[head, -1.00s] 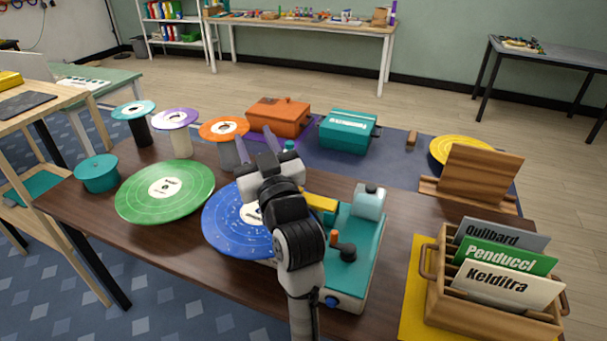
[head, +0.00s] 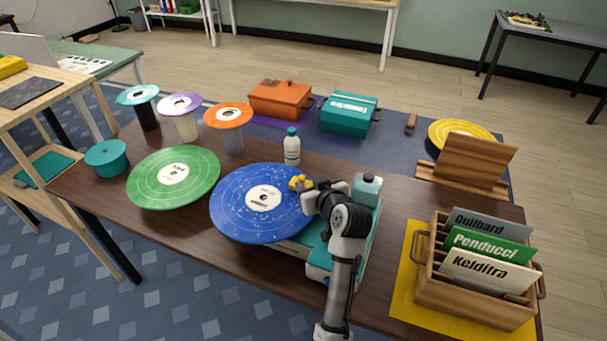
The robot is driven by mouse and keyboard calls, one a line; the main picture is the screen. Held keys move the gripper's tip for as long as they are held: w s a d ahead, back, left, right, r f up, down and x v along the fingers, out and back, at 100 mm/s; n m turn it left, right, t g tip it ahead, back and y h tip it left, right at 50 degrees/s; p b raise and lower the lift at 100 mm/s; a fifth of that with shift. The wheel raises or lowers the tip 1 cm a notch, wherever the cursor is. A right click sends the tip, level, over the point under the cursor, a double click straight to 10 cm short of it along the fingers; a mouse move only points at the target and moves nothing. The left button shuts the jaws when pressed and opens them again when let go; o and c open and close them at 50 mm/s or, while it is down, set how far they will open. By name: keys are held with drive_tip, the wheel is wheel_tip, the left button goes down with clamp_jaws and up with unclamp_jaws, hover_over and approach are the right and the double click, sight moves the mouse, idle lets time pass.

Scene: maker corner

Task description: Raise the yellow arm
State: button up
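The yellow arm (head: 299,182) shows only as a small yellow end over the right part of the blue disc (head: 240,203). The rest of it is hidden behind my gripper and wrist. The blue disc lies on the teal player (head: 318,262), which has a pale teal block (head: 367,188) at its back right corner. My gripper (head: 307,186) is right at the yellow end, low over the disc's right edge. Its fingers are too small and covered to tell whether they are open or hold the arm. I cannot tell whether the yellow end touches the disc.
A white bottle (head: 292,148) with a teal cap stands behind the disc. A green disc (head: 173,177) lies to the left. A wooden crate (head: 480,297) of sleeves and a wooden stand (head: 474,165) are to the right. Teal (head: 348,114) and orange (head: 280,98) boxes are behind.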

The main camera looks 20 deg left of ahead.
sight(302, 177)
drive_tip(key=shift+p+x, duration=0.5)
drive_tip(key=shift+x, duration=2)
clamp_jaws()
